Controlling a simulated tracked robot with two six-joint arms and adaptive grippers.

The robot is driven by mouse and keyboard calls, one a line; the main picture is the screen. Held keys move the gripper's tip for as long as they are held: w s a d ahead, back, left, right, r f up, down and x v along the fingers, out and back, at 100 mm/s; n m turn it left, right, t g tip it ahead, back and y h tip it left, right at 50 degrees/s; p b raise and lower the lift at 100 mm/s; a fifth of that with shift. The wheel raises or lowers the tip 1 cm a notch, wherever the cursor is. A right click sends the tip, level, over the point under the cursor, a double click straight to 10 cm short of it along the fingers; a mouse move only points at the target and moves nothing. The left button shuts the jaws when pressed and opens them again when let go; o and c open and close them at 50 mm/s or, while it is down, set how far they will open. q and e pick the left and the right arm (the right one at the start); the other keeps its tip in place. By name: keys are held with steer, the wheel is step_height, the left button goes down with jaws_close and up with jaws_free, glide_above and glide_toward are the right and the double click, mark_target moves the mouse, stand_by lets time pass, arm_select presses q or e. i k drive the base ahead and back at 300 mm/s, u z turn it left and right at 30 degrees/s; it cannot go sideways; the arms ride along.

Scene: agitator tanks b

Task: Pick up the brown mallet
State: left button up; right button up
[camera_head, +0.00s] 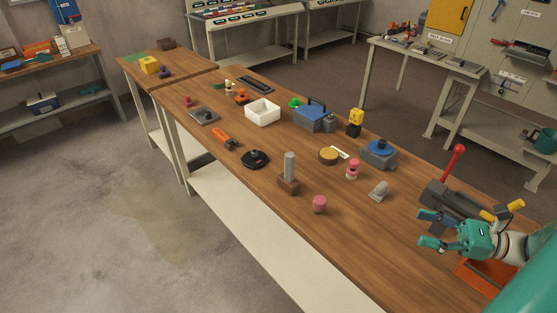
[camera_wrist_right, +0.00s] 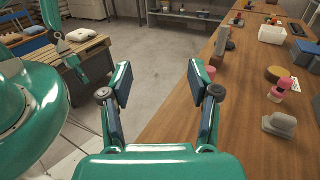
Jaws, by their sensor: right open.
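The brown mallet appears to be the piece standing near the front edge of the long wooden table, with a brown block head (camera_head: 288,186) at the bottom and a thick grey handle (camera_head: 290,165) upright. In the right wrist view its handle (camera_wrist_right: 230,38) shows small near the top right. My right gripper (camera_head: 429,228) is open and empty above the near right part of the table, well apart from the mallet. Its two spread fingers (camera_wrist_right: 163,88) show in the wrist view with bare floor between them.
A pink cylinder (camera_head: 319,204) stands just right of the mallet, and a grey wedge-like piece (camera_head: 379,191) lies nearer my right gripper. A black item (camera_head: 255,159) lies left of the mallet. A red-knobbed lever device (camera_head: 455,160) stands beside my right gripper. Table front right is mostly clear.

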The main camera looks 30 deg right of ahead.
mark_target(287, 180)
steer(key=i, duration=1)
steer(key=z, duration=0.05)
